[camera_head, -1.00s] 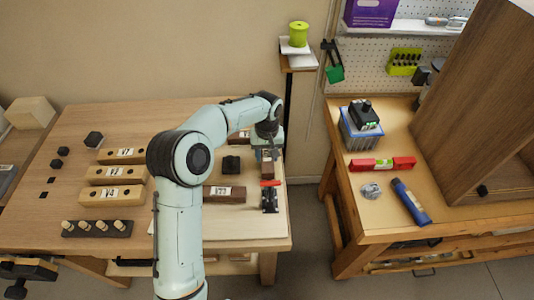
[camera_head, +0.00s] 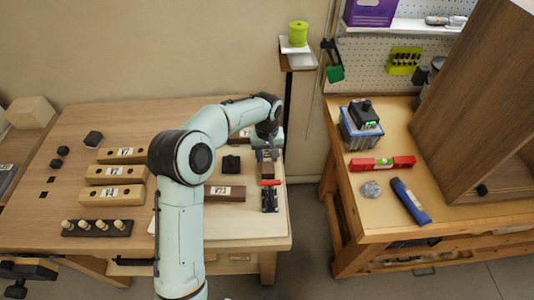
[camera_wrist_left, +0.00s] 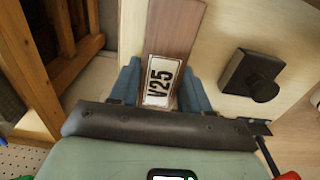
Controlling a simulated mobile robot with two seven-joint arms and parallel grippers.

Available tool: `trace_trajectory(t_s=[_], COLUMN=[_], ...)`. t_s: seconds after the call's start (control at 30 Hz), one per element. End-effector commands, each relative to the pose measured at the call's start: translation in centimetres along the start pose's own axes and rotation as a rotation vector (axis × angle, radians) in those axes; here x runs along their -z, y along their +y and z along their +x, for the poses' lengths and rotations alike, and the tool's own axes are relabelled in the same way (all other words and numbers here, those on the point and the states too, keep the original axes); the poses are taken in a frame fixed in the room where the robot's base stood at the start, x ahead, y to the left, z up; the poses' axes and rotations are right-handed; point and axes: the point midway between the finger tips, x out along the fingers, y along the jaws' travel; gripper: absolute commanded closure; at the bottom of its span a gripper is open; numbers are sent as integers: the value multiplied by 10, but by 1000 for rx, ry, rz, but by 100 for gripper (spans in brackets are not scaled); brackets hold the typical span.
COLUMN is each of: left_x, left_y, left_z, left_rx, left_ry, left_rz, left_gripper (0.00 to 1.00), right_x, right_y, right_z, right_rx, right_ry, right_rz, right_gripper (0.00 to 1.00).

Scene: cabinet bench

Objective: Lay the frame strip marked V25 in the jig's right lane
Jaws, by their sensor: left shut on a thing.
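The dark brown strip marked V25 (camera_wrist_left: 175,32) is between the blue fingers of my left gripper (camera_wrist_left: 158,84) in the left wrist view, its label facing up. In the head view my left gripper (camera_head: 268,156) is shut on this strip (camera_head: 267,171) over the right side of the pale jig board (camera_head: 245,226). I cannot tell whether the strip touches the board. A red-handled black clamp (camera_head: 270,200) is just in front of it. Other dark strips lie at the board's front (camera_head: 225,194) and back (camera_head: 239,136). My arm hides the board's left part. My right gripper is out of view.
A black block with a knob (camera_head: 231,164) stands in the middle of the jig; it also shows in the wrist view (camera_wrist_left: 252,78). Several tan labelled blocks (camera_head: 117,174) and a pegged black rack (camera_head: 97,228) lie left. A second bench (camera_head: 440,218) stands right, across a gap.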

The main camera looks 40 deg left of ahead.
Motion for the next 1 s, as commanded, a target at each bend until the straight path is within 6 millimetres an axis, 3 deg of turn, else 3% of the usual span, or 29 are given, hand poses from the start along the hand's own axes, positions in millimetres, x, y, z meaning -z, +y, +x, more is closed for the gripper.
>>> trace_trajectory(t_s=[0.7, 0.73, 0.8, 1.0], left_x=[0, -1, -1, -2], left_y=[0, 0, 0, 3], left_z=[6, 6, 6, 7], left_rx=[1, 1, 1, -4], left_ry=[-2, -2, -3, -5], left_rz=[1, 1, 2, 4], left_gripper=[87, 44, 23, 23], right_x=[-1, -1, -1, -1], right_y=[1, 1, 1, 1], right_z=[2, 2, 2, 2], right_rx=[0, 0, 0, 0], right_ry=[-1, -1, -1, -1], right_rz=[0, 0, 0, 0], right_gripper=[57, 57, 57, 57])
